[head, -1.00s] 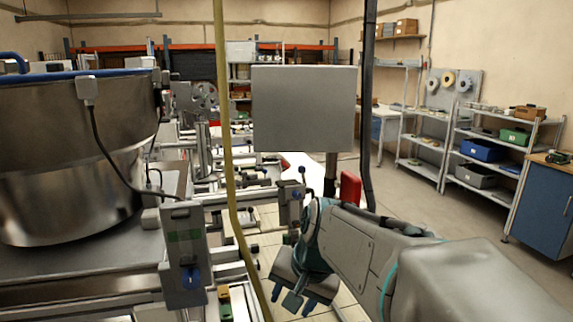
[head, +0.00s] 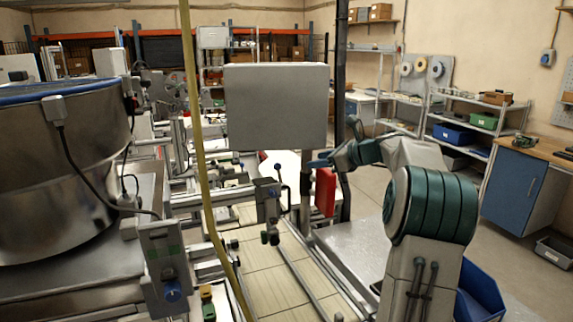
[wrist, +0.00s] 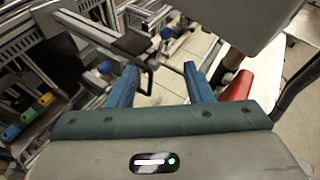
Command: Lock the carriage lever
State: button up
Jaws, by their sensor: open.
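A small upright lever (head: 279,167) with a blue knob stands at the right end of a grey rail carriage (head: 267,194) in the head view. It looks like the carriage lever, but its locking position is too small to tell. My gripper (head: 317,161) is to its right, apart from it, partly behind the red part in front of the post. In the wrist view my gripper (wrist: 160,82) has its two blue fingers spread with nothing between them. Beyond the fingertips are a black bent handle (wrist: 147,70) and blue knobs, one (wrist: 105,67) left of the left finger.
A large grey panel (head: 275,105) on a post hangs just above and left of my arm. A red part (head: 326,192) sits on the post, close to my right finger. A yellow hose (head: 196,120) crosses the left side.

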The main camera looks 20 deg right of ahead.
jog(key=p, duration=0.4)
send_near(275, 168)
jog(key=x, duration=0.4)
jog(key=shift+w+a+f, duration=0.15)
jog(key=shift+w+a, duration=0.1)
jog(key=shift+w, duration=0.15)
grip_shut()
jog(key=c, duration=1)
grip_release()
jog(key=o, duration=1)
jog(key=shift+s+d, duration=0.1)
jog(key=b+v, duration=0.4)
jog(key=v, duration=0.9)
jog(key=shift+s+d+r, duration=0.15)
jog(key=shift+s+r, duration=0.05)
jog(key=shift+s, duration=0.05)
